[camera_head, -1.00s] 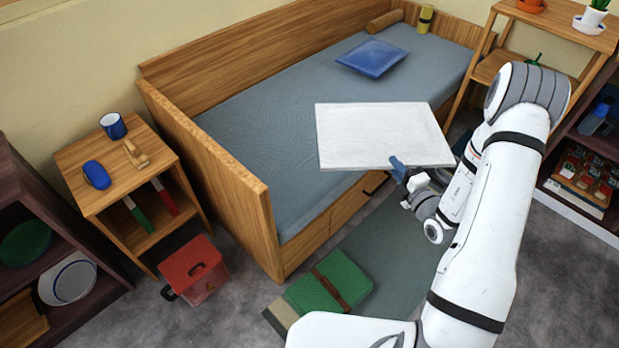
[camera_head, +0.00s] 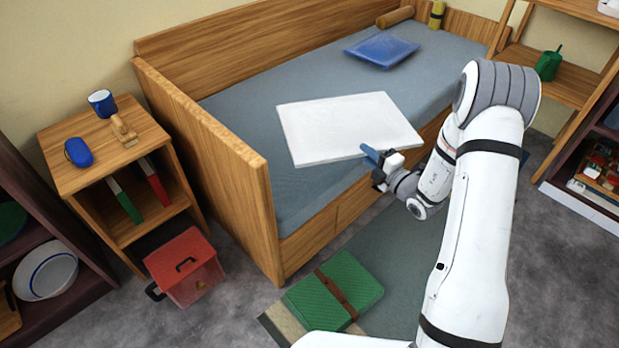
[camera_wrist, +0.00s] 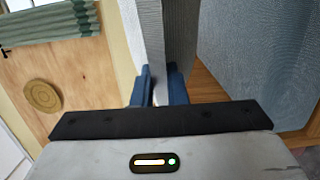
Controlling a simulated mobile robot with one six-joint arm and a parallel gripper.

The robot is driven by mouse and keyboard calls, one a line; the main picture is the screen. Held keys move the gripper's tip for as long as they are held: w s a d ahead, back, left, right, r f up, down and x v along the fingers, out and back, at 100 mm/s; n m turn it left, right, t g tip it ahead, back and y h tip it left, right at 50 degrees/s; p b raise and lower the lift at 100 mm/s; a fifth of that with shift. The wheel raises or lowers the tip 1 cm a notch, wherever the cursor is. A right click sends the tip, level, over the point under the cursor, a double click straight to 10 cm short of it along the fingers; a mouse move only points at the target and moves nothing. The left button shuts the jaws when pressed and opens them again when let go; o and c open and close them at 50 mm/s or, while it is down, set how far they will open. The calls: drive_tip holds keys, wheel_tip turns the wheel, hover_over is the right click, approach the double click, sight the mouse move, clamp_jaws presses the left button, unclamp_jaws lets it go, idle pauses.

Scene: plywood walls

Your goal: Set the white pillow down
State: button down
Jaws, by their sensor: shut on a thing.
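The white pillow (camera_head: 345,127) is a flat white slab over the blue-grey mattress (camera_head: 250,130) of the wooden bed. My gripper (camera_head: 376,157) is shut on its near right edge. In the wrist view the blue fingers (camera_wrist: 160,85) pinch the white pillow (camera_wrist: 150,25), seen edge-on, with the blue-grey mattress (camera_wrist: 260,50) to its right. I cannot tell whether the pillow touches the mattress or hangs just above it.
A blue cushion (camera_head: 382,51) and a brown bolster (camera_head: 395,16) lie at the bed's far end. The bed's wooden end panel (camera_head: 215,165) rises at the left. A green folded item (camera_head: 333,290), a red box (camera_head: 184,267) and a nightstand (camera_head: 75,180) stand nearby.

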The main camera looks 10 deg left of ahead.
drive_tip(key=w+a+f+n+g+b, duration=0.1)
drive_tip(key=a+f+b, duration=0.3)
drive_tip(key=f+b, duration=0.3)
drive_tip(key=w+a+f+g+y+b, duration=0.1)
drive_tip(key=a+f+b, duration=0.3)
drive_tip(key=f+b, duration=0.3)
wheel_tip(320, 180, down, 3)
drive_tip(key=shift+w+n+y+b, duration=0.3)
drive_tip(key=shift+n+b, duration=0.05)
drive_tip(key=shift+n, duration=0.05)
drive_tip(key=shift+a, duration=0.1)
drive_tip(key=c, duration=1.5)
unclamp_jaws()
drive_tip(key=shift+f, duration=0.15)
drive_tip(key=shift+o, duration=0.2)
